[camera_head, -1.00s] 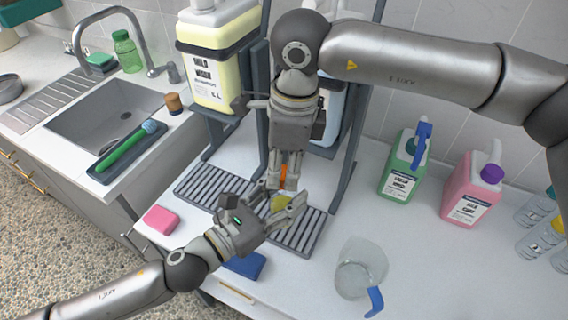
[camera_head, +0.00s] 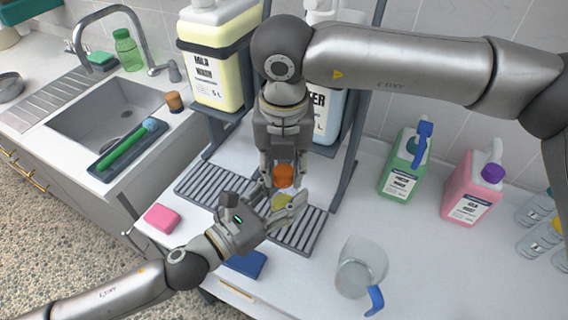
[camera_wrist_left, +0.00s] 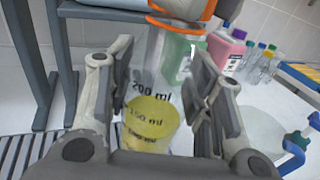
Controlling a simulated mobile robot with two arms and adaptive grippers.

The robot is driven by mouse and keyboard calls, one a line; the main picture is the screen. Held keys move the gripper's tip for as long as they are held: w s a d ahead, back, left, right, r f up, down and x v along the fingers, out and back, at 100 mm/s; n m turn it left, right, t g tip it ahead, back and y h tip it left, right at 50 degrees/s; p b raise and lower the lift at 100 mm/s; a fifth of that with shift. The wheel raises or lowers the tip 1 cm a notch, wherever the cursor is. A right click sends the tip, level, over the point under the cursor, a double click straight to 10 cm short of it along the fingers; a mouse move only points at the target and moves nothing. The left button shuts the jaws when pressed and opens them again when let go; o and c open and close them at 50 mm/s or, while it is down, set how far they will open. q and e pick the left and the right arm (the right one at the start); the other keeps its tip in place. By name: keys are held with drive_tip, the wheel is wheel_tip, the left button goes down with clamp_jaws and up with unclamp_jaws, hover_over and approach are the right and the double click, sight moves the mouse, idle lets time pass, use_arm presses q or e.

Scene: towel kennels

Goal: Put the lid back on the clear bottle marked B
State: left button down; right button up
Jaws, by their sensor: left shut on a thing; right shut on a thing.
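A clear bottle with yellow liquid (camera_head: 282,203) is between the fingers of my left gripper (camera_head: 276,208), which is shut on it. In the left wrist view the bottle (camera_wrist_left: 150,118) shows black volume marks such as 200 ml and 150 ml; I see no letter B. An orange lid (camera_head: 284,174) is in my right gripper (camera_head: 283,178), which is shut on it above the bottle. Orange also shows at the top of the left wrist view. I cannot tell whether lid and bottle touch.
A grey slatted drain rack (camera_head: 300,240) lies below my grippers. A clear jug with a blue handle (camera_head: 360,270) stands at front right. Green (camera_head: 404,165) and pink (camera_head: 472,190) jugs stand further right. A pink sponge (camera_head: 161,217) and a blue cloth (camera_head: 246,263) lie near the front edge.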

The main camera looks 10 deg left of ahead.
drive_tip(key=m, duration=0.4)
drive_tip(key=shift+a+m, duration=0.1)
drive_tip(key=shift+m, duration=0.3)
drive_tip(key=m, duration=0.4)
drive_tip(key=shift+m+h, duration=0.3)
drive_tip(key=shift+h, duration=0.1)
drive_tip(key=m, duration=0.4)
drive_tip(key=shift+w+m, duration=0.1)
drive_tip(key=shift+m, duration=0.3)
drive_tip(key=m, duration=0.5)
drive_tip(key=shift+g, duration=0.4)
drive_tip(key=o, duration=0.7)
drive_tip(key=shift+c, duration=0.2)
